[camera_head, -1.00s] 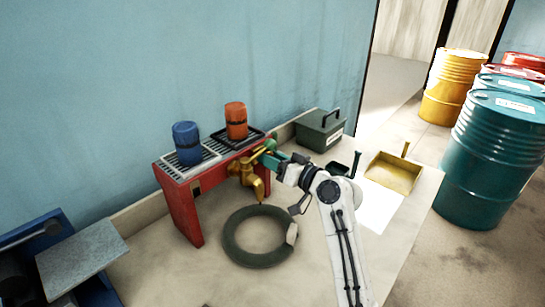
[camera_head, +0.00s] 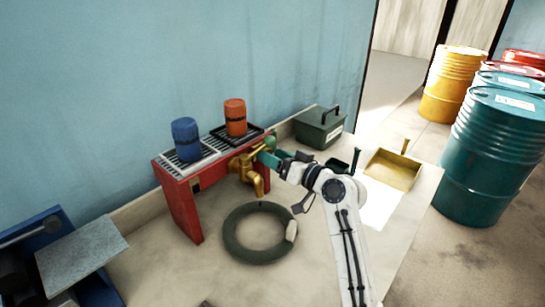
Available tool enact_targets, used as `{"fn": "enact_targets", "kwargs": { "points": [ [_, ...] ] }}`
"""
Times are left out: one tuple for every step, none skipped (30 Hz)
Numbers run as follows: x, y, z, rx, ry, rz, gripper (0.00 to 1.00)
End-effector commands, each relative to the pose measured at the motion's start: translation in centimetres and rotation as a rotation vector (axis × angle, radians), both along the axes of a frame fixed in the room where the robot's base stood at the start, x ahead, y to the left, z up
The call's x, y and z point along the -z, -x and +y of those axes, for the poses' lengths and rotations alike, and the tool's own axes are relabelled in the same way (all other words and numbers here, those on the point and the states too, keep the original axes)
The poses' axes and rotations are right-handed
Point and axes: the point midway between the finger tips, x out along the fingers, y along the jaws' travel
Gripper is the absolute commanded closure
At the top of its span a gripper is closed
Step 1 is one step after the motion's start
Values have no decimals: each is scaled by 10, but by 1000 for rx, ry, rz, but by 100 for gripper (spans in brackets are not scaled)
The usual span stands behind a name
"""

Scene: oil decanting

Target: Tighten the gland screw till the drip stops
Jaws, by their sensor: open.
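A brass tap (camera_head: 247,169) sticks out from the front of the red stand, with its spout pointing down. The gland screw is too small to make out, and no drip can be seen at this size. A round green knob (camera_head: 270,143) shows at the tap's upper right. My gripper (camera_head: 265,157) has dark teal fingers and is at the right side of the tap, close to the knob. It is open; I cannot tell whether it touches the tap.
The red stand (camera_head: 182,208) carries a blue canister (camera_head: 186,140) and an orange canister (camera_head: 235,118). A dark ring (camera_head: 240,250) lies on the bench below the tap. A green toolbox (camera_head: 320,129), a small dark scoop (camera_head: 343,166) and a yellow dustpan (camera_head: 393,170) are to the right.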

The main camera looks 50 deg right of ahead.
Motion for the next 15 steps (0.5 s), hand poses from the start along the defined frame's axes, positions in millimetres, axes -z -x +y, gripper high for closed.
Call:
{"fn": "enact_targets", "kwargs": {
  "points": [
    [3,9,-1,2,0,1,33],
    [3,14,-1,1,1,2,33],
    [3,21,-1,1,2,2,33],
    [4,28,-2,3,1,2,33],
    [4,34,-2,4,2,2,33],
    [4,42,-2,3,2,2,33],
    [4,48,-2,3,1,2,33],
    [4,54,-3,4,1,2,33],
    [4,61,-3,3,1,2,33],
    [4,66,-3,3,1,2,33],
    [3,71,-3,2,0,2,33],
    [3,77,-3,2,0,2,33],
    [3,81,-3,3,0,2,33],
    [3,84,-4,3,0,3,33],
    [3,88,-3,2,0,2,33]
  ]
}}
